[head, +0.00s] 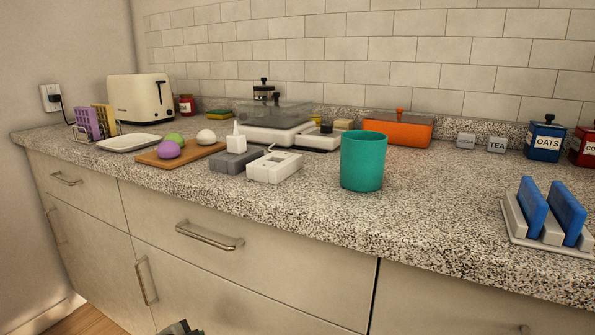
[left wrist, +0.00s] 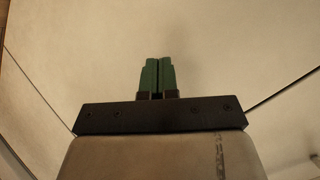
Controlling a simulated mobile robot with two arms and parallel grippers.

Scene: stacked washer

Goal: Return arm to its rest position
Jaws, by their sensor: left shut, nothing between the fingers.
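My left gripper shows in the left wrist view (left wrist: 159,75) with its two green fingers together and nothing between them. It faces a plain beige surface with dark seams that looks like the drawer fronts. In the head view, a small dark part of an arm of mine shows at the bottom edge, below the counter and in front of the drawers; its fingers cannot be made out there. My right gripper is in neither view.
The speckled counter (head: 430,215) holds a teal cup (head: 362,161) near its front edge, a blue-slotted rack (head: 547,215), a cutting board (head: 178,155) and a toaster (head: 141,99). Drawer handles (head: 209,236) stick out below.

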